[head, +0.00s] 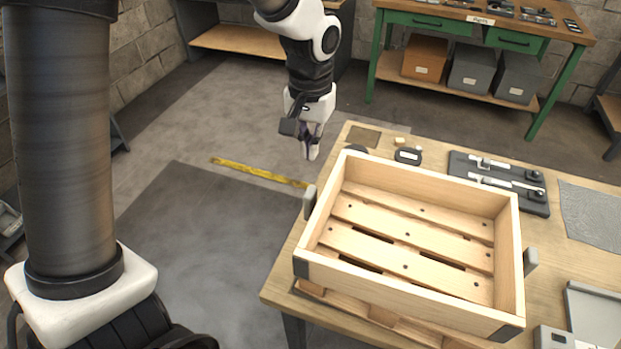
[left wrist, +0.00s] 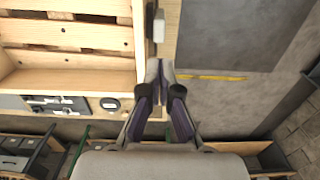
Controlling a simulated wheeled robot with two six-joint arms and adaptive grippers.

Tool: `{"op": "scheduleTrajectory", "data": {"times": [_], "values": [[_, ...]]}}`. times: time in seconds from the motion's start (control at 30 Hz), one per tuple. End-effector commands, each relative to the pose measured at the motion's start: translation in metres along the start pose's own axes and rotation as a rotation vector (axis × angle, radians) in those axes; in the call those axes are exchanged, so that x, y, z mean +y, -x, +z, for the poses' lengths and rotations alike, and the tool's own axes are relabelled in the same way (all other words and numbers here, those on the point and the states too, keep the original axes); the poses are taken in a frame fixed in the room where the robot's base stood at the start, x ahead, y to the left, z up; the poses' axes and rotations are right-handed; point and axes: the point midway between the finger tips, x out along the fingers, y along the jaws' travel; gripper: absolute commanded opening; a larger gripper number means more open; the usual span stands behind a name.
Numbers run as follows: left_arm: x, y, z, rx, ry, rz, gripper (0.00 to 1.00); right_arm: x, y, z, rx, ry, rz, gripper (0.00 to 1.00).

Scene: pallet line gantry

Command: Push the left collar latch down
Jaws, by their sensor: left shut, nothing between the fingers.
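The wooden pallet collar (head: 507,245) sits on a pallet on the workbench. The left collar latch (head: 309,203) is a small grey plate on the outside of the collar's left wall, standing upright near the rim. In the left wrist view the latch (left wrist: 158,25) shows at the top, just beyond my fingertips. My left gripper (head: 312,150) is shut and empty, with its fingers pointing down. It is beyond the latch, off the bench's left edge, and apart from it. My left gripper also shows in the left wrist view (left wrist: 160,72). My right gripper is not in view.
A matching grey latch (head: 530,261) is on the collar's right wall. A small dark device (head: 408,156) and a black fixture board (head: 500,182) lie on the workbench (head: 545,215) behind the collar. The floor left of the bench is clear, with a yellow strip (head: 258,172).

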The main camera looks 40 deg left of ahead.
Motion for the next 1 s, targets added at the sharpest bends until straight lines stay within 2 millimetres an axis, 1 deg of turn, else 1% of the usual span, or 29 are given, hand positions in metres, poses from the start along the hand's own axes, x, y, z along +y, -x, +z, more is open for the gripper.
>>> {"op": "scheduleTrajectory", "data": {"times": [0.03,0.2,0.4,0.5,0.57,0.87,0.93,1.0], "values": [[0.000,-0.011,0.001,-0.006,-0.001,0.000,0.00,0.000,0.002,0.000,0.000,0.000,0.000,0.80],[0.000,-0.049,0.001,-0.006,0.000,-0.001,0.00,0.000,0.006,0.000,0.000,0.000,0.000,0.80],[0.000,-0.083,0.001,-0.003,-0.001,0.000,0.00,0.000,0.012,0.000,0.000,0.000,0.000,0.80],[0.000,-0.092,0.001,-0.002,0.000,0.001,0.00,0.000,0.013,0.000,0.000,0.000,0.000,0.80],[0.000,-0.094,0.001,-0.001,0.000,0.001,0.00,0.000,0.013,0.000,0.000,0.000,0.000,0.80],[0.000,-0.096,0.001,0.000,0.000,0.001,0.00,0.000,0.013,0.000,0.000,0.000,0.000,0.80],[0.000,-0.101,0.001,-0.001,0.000,0.001,0.00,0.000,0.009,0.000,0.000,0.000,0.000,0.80],[0.000,-0.112,0.001,-0.001,0.000,0.001,0.00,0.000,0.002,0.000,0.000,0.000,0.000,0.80]]}}
